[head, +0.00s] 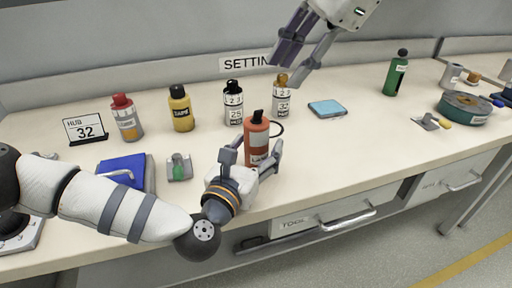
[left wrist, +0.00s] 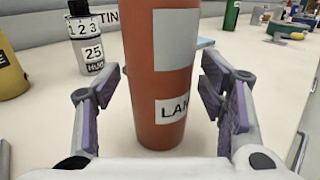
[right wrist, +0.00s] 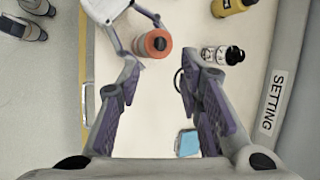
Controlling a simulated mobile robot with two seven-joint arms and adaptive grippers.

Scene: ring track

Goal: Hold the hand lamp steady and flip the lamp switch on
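The hand lamp (head: 257,139) is an orange-red cylinder with a black piece on top, standing upright near the bench's front. A label starting "LAM" shows on the lamp in the left wrist view (left wrist: 160,70). My left gripper (head: 252,160) is open, with one finger on each side of the lamp; small gaps show between pads and lamp. My right gripper (head: 295,62) is open and empty, above and behind the lamp. In the right wrist view the lamp's round top (right wrist: 156,43) lies beyond the fingertips. I cannot make out the switch or its position.
Two numbered bottles (head: 233,104) (head: 282,104), a yellow bottle (head: 181,110) and a red-capped bottle (head: 127,118) stand behind the lamp. A blue pad (head: 327,108) lies to its right. A dark loop lies beside the lamp. The bench right of the lamp is mostly clear.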

